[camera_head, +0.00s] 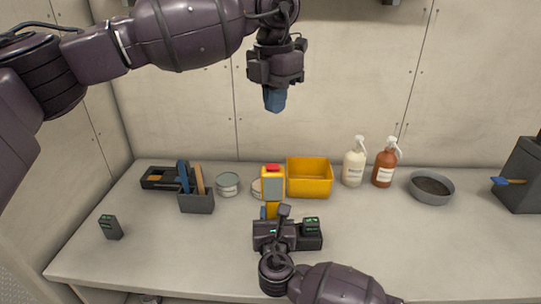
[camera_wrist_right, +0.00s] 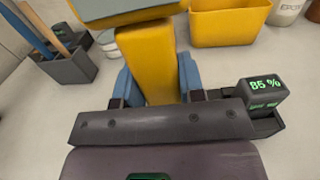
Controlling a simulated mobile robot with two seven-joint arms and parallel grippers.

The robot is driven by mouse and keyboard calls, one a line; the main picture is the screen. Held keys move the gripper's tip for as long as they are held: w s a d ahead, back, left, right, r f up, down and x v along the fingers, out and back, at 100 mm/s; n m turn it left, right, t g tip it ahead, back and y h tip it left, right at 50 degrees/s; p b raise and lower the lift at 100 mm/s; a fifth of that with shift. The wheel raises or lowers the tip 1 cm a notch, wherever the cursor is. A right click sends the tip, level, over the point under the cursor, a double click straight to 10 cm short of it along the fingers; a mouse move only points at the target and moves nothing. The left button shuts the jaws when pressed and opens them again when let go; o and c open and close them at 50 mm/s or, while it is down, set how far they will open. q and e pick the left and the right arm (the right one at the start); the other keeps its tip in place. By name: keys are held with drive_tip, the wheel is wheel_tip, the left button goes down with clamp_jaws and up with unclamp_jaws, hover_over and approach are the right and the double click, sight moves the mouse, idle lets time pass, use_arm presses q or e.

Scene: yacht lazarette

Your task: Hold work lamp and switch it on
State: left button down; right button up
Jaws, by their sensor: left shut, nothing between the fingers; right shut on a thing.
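The work lamp (camera_head: 272,187) is yellow with a red button (camera_head: 272,168) on top. It stands upright over the front middle of the bench. My right gripper (camera_head: 270,212) is shut on its lower yellow stem; in the right wrist view the blue fingers (camera_wrist_right: 158,80) sit on both sides of the stem (camera_wrist_right: 148,55). I cannot tell whether the lamp's bottom touches the bench. My left gripper (camera_head: 275,100) is shut and empty, pointing down well above the red button, apart from it. No light from the lamp is visible.
A yellow bin (camera_head: 310,188) stands behind the lamp, a tool caddy (camera_head: 196,202) and tins (camera_head: 228,190) to its left. A black box reading "85 %" (camera_wrist_right: 264,88) is beside my right gripper. The front right bench is clear.

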sight(269, 166)
use_arm(q)
drive_tip(key=n, duration=0.3)
drive_tip(key=r+n, duration=0.1)
drive_tip(key=n, duration=0.2)
drive_tip(key=a+n, duration=0.1)
drive_tip(key=n, duration=0.2)
drive_tip(key=shift+s+r, duration=0.25)
drive_tip(key=shift+r, duration=0.15)
drive_tip(key=shift+f, duration=0.15)
wheel_tip(269, 166, down, 14)
drive_tip(key=shift+r, duration=0.1)
idle(0.4)
